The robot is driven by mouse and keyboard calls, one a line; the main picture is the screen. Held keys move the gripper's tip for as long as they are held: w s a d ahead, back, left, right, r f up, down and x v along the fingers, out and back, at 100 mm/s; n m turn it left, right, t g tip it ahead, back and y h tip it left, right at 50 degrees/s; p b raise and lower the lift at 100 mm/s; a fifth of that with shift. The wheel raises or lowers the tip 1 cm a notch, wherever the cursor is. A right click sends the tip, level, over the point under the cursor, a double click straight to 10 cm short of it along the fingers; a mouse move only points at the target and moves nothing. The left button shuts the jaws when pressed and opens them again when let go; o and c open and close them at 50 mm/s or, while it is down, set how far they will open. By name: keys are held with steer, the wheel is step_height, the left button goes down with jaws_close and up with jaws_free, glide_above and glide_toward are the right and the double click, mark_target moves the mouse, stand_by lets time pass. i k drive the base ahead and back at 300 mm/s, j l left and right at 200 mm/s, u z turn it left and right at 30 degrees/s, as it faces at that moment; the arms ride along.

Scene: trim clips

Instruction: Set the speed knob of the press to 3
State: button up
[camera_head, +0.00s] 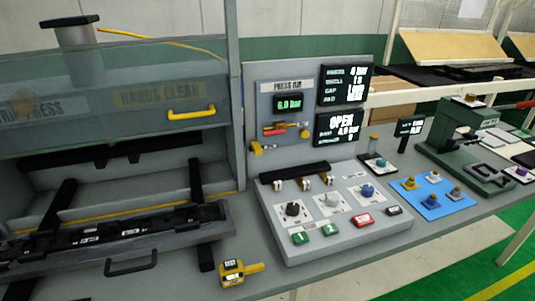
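The press control panel (305,247) is a grey sloped box on the bench in the middle of the head view. It carries three round knobs on white dial plates: a black knob (293,210), a light grey knob (331,200) and a blue knob (367,191). The dial lettering is too small to read, so I cannot tell which is the speed knob or where each points. The press (110,120) stands at the left with its clear guard and yellow handle. My gripper is not in view.
Green buttons (300,238), a red button (363,220) and a dark bar with several switches share the panel. A yellow device (233,273) lies at the bench front. Display screens (339,129) stand behind. A blue mat (432,209) and a green machine (465,135) are right.

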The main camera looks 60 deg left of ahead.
mark_target(368, 189)
steer(key=u, duration=1.7)
